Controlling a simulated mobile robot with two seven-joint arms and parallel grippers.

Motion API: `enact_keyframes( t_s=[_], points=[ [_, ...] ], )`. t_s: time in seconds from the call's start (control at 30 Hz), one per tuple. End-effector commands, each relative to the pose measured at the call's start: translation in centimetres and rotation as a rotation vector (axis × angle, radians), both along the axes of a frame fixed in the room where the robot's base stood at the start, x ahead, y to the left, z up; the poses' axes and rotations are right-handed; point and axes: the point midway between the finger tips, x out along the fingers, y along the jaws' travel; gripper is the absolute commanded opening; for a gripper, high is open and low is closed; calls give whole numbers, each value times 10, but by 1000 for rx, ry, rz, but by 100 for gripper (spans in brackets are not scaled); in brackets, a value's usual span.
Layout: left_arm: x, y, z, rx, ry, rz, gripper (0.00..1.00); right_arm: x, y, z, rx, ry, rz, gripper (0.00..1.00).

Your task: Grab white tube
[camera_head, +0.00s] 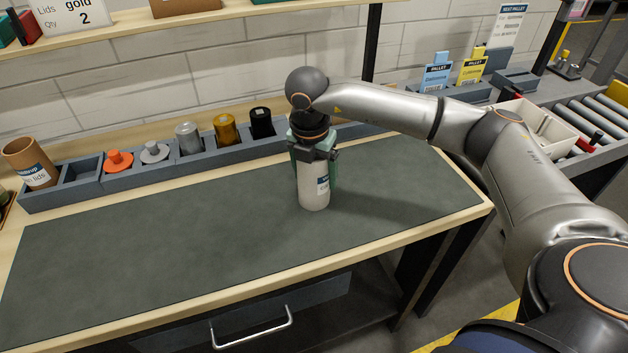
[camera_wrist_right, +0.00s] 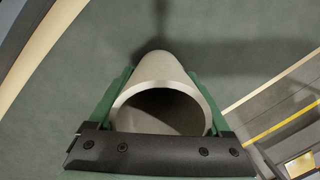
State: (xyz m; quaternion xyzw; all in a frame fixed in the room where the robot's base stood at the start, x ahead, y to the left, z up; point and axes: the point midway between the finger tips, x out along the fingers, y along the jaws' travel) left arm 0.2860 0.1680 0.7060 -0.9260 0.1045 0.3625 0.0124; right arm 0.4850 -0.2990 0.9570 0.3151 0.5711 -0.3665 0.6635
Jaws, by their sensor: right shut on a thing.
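The white tube (camera_head: 314,192) is an open-topped cylinder with a blue and white label, upright over the grey-green mat near the middle of the table. Whether its base touches the mat I cannot tell. My right gripper (camera_head: 316,160) is shut on it from above, with green fingers on both sides of its wall. In the right wrist view the tube (camera_wrist_right: 158,72) sits between the two green fingers of the gripper (camera_wrist_right: 163,105), and its hollow, dark inside shows. My left gripper is not in view.
A grey rack (camera_head: 130,183) at the back of the table holds orange and grey lids and silver, gold and black cylinders. A brown lids tub (camera_head: 30,163) stands at the left. The mat (camera_head: 150,255) is clear left of the tube. A white bin (camera_head: 535,125) and roller conveyor (camera_head: 597,115) are at right.

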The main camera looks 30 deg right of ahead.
Motion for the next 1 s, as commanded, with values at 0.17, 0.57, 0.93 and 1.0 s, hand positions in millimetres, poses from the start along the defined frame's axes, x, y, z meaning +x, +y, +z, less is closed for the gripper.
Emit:
enact_keyframes(
  t_s=[0.17,0.57,0.93,1.0],
  points=[
    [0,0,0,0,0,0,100,0,0,0,1,-1,0,39],
    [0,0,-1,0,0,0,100,0,0,2,1,-2,0,25],
    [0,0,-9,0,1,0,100,-9,4,44,1,-6,3,25],
    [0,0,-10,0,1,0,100,-22,9,60,1,-8,5,25]
  ],
)
